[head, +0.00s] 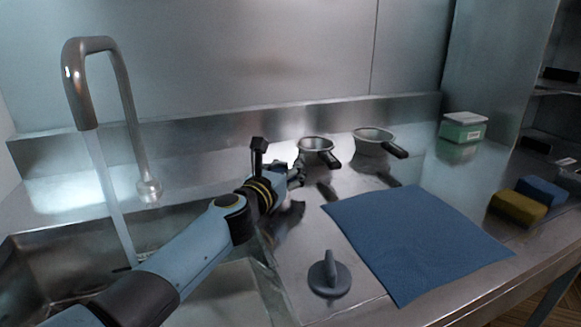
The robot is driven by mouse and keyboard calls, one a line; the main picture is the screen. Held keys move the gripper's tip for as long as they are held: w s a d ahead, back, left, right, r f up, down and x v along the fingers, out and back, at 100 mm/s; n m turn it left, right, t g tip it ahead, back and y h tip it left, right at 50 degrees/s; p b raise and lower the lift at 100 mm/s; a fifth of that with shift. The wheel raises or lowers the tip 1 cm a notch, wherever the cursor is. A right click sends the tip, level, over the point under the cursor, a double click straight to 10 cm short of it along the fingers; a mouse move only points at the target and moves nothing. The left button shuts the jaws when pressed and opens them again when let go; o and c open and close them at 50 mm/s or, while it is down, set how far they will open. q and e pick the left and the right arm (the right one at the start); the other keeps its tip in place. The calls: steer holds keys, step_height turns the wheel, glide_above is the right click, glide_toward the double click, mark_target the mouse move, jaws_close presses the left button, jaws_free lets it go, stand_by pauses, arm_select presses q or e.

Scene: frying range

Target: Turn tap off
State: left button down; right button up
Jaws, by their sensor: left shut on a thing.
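The tap (134,120) is a curved metal spout at the left of the head view. A stream of water (112,195) runs from its mouth into the sink (30,262). A dark grey knob (329,276) with a raised grip stands on the counter, right of the sink. My left arm reaches across the sink. My left gripper (298,174) is beyond the knob, apart from it, near the small pans. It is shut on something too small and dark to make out. My right gripper is not in view.
Two metal pans with black handles, the left pan (316,144) and the right pan (369,136), stand at the back. A blue mat (415,238) lies on the counter. A green-and-white box (462,127), a yellow sponge (516,208) and a blue sponge (543,190) are at right.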

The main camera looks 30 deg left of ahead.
arm_select(q)
steer(key=shift+s+f, duration=0.15)
steer(key=shift+f, duration=0.2)
steer(key=shift+m+h, duration=0.3)
steer(key=shift+h, duration=0.2)
steer(key=shift+d+m+h, duration=0.25)
steer(key=shift+m+h, duration=0.35)
steer(key=shift+h, duration=0.3)
steer(key=m+h, duration=0.1)
steer(key=m+g+h+b, duration=0.1)
steer(key=h, duration=0.1)
steer(key=shift+s+d+f, duration=0.15)
steer(key=shift+d, duration=0.25)
steer(key=m+h+b, duration=0.1)
steer(key=m+g+h+b, duration=0.1)
steer(key=h, duration=0.1)
steer(key=shift+s+d+g, duration=0.15)
steer(key=shift+d+g, duration=0.15)
steer(key=shift+d, duration=0.05)
steer(key=shift+s+d+m+g+h+b, duration=0.2)
steer(key=shift+m+g+h+b, duration=0.45)
steer(key=shift+h, duration=0.25)
steer(key=shift+s+d+m+g+h+b, duration=0.15)
steer(key=shift+m+g+h+b, duration=0.3)
steer(key=shift+m+h, duration=0.4)
